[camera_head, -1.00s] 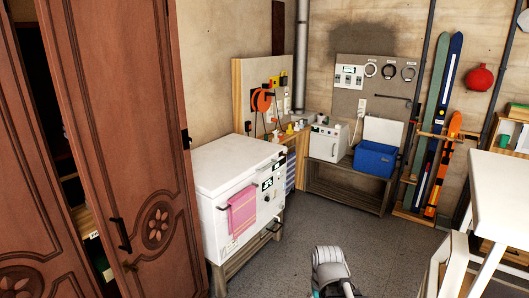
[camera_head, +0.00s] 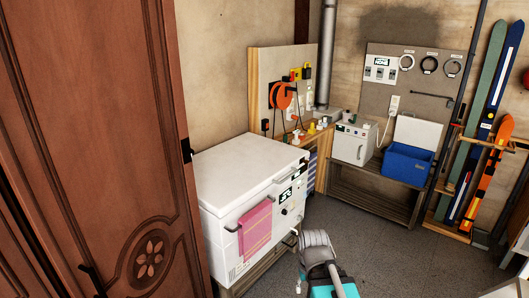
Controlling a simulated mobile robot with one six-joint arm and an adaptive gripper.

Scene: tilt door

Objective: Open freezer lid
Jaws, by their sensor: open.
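The white chest freezer (camera_head: 225,244) stands on a low wooden stand at the left centre, beside the wooden wardrobe. Its lid (camera_head: 245,165) lies flat and looks shut. A pink towel (camera_head: 256,228) hangs on the freezer's front, with a handle behind it. Small dark displays sit to the right of the towel. A grey and teal part of my arm shows at the bottom, in front of the freezer's lower right corner. My gripper's fingers are not in view.
The wooden wardrobe door (camera_head: 110,130) stands close at the left. A blue cooler box (camera_head: 408,165) with a raised white lid and a small white appliance (camera_head: 352,145) are on a low bench at the back. Skis (camera_head: 487,130) lean at the right. The grey floor (camera_head: 395,245) is clear.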

